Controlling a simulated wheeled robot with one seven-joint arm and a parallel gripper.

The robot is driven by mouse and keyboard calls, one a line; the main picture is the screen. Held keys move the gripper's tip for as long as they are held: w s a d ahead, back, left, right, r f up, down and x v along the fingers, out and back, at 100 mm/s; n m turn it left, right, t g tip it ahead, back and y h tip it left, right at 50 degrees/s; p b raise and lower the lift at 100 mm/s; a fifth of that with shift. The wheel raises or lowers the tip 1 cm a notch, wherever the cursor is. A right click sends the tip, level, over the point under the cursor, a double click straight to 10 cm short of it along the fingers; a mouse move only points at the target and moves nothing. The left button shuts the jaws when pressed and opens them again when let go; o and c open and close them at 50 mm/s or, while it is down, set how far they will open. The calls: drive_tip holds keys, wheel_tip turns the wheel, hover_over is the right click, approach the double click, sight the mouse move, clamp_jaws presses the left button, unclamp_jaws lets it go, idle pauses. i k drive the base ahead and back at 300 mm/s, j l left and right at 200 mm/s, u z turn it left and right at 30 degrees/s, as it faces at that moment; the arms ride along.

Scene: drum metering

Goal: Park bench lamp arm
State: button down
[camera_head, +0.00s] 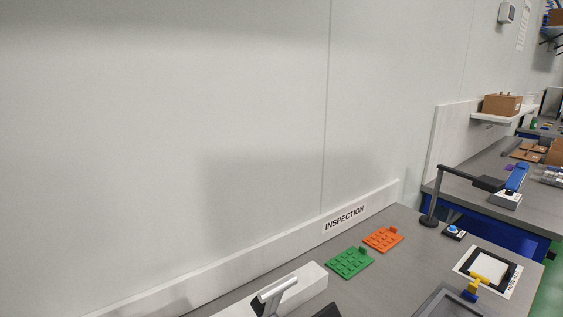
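A dark bench lamp stands at the back right corner of the grey inspection bench (400,256). Its upright post (434,196) rises from a round base. The lamp arm (458,173) reaches out to the right from the top of the post, nearly level and sloping slightly down in the picture. It ends in a dark, flat lamp head (488,184), which overlaps the farther bench in the picture. My gripper is not recognisable in this view, and nothing is seen touching the lamp.
A blue button box (454,232) stands beside the lamp base. Green (349,263) and orange (383,239) studded plates lie along the back. A grey handle (277,291) shows at the bottom.

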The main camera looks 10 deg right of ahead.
sight(490, 184)
drive_tip(key=l, duration=1.05)
drive_tip(key=l+u, duration=0.2)
drive_tip(key=l, duration=0.75)
drive_tip(key=l+u, duration=0.25)
drive_tip(key=l, duration=0.75)
drive_tip(key=l+u, duration=0.2)
drive_tip(key=l, duration=0.75)
drive_tip(key=k+l+u, duration=0.1)
drive_tip(key=l, duration=0.35)
drive_tip(key=k+l, duration=0.15)
drive_tip(key=l, duration=0.25)
drive_tip(key=k+l+u, duration=0.15)
drive_tip(key=l, duration=0.25)
drive_tip(key=k+l, duration=0.15)
drive_tip(key=l, duration=0.25)
drive_tip(key=k+l+u, duration=0.15)
drive_tip(key=l, duration=0.25)
drive_tip(key=k+l, duration=0.15)
drive_tip(key=l, duration=0.25)
drive_tip(key=k+l+u, duration=0.15)
drive_tip(key=l, duration=0.25)
drive_tip(key=k+l, duration=0.25)
drive_tip(key=l+u, duration=0.05)
drive_tip(key=l, duration=0.05)
